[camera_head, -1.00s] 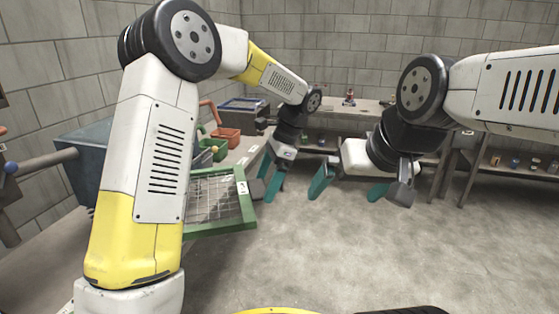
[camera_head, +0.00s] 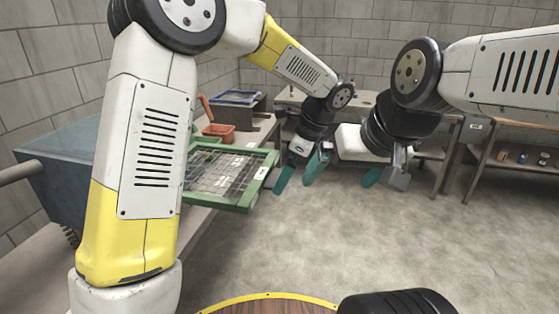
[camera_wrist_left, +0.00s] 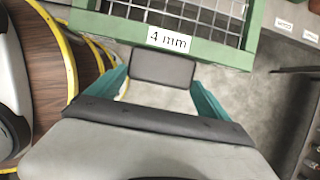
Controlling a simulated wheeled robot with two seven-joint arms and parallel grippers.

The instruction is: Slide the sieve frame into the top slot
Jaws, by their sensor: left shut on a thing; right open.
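The sieve frame (camera_head: 217,202) is a green rectangle with wire mesh, partly hidden at its left by my left upper arm in the head view. It lies roughly flat at the bench's edge. My left gripper (camera_head: 284,178) is shut on its near right side, by a white label. In the left wrist view the frame (camera_wrist_left: 225,53) carries the label "4 mm", and the left gripper (camera_wrist_left: 160,85) is at that rim. My right gripper (camera_head: 345,173) is open and empty, right of the left one. I cannot make out the top slot.
A blue-grey box (camera_head: 58,165) stands at left, partly behind my arm. Shelves (camera_head: 515,158) stand at the back right. The concrete floor (camera_head: 400,240) is clear.

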